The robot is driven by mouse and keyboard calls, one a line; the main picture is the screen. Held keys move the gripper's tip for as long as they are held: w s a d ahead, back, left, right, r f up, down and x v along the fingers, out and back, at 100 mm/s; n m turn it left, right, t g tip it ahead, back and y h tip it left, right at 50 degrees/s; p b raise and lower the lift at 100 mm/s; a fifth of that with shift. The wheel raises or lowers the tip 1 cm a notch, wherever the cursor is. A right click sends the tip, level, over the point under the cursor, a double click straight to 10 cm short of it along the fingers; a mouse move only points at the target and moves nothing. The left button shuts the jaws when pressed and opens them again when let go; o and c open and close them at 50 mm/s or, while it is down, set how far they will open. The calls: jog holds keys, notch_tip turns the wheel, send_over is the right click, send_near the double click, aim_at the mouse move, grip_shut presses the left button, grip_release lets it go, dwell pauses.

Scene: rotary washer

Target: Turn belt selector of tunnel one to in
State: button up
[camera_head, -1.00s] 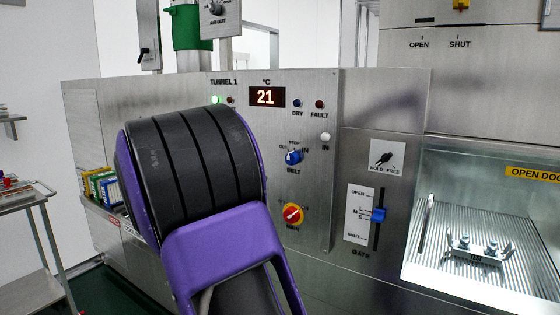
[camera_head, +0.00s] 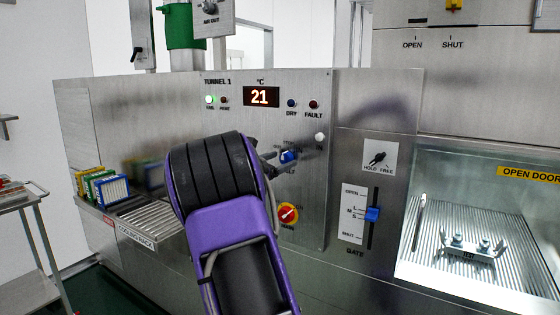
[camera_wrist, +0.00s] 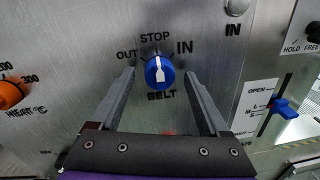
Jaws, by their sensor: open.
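The belt selector is a blue knob with a white pointer, on the metal panel marked TUNNEL 1. In the wrist view the knob (camera_wrist: 160,72) sits below the labels OUT, STOP and IN, with BELT beneath it. Its white pointer stands nearly upright, towards STOP. My gripper (camera_wrist: 160,80) is open, with one finger on each side of the knob and a gap on both sides.
A red and yellow switch (camera_head: 288,213) is below the knob. The blue gate lever (camera_head: 372,214) is to the right. In the wrist view an orange heat knob (camera_wrist: 12,94) is at left. A white indicator (camera_head: 320,137) is above right of the knob. A cooling rack (camera_head: 140,222) stands at left.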

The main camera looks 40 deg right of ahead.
grip_shut()
dwell(0.4)
